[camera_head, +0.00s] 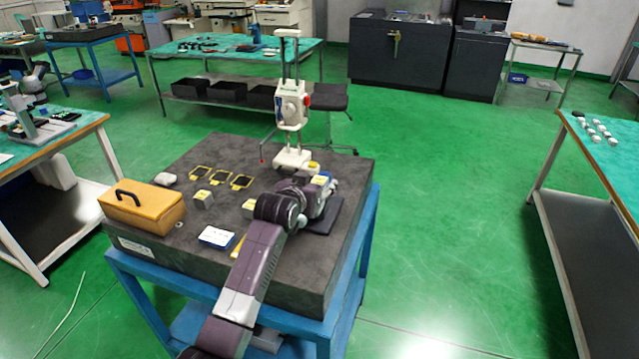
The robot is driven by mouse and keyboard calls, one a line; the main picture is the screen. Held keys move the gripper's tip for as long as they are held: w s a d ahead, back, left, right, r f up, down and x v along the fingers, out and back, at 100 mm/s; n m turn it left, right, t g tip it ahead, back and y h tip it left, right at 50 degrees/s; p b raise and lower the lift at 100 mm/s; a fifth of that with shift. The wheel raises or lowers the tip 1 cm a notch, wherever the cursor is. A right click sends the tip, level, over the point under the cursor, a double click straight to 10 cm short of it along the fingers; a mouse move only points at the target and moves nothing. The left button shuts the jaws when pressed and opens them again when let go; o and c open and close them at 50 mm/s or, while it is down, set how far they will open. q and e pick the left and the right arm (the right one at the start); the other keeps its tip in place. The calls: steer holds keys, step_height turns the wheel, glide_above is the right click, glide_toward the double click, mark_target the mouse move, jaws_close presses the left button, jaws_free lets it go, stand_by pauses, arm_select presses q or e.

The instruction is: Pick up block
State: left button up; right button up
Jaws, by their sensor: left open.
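A grey block with a yellowish top (203,200) stands on the dark stone slab (180,250), left of my arm. A second similar block (249,208) stands close beside my wrist, partly hidden by it. A small yellowish piece (312,168) shows just behind my gripper, at the foot of the white stand. My left gripper (322,184) is open over the right part of the slab. My own wrist hides much of the gripper, and I cannot tell what lies between its fingers. My right gripper is not in view.
A white measuring stand (292,115) rises behind my gripper. Several yellow-framed dark squares (221,180), an orange case (143,208) and a blue-white box (216,237) lie on the slab. A dark mat (325,218) lies near its right edge. Green floor right of it is clear.

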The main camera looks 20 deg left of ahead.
arm_select(q)
steer(key=shift+w+f, duration=0.2)
steer(key=shift+w, duration=0.2)
steer(key=shift+c, duration=0.5)
steer(key=shift+r, duration=0.1)
jaws_close()
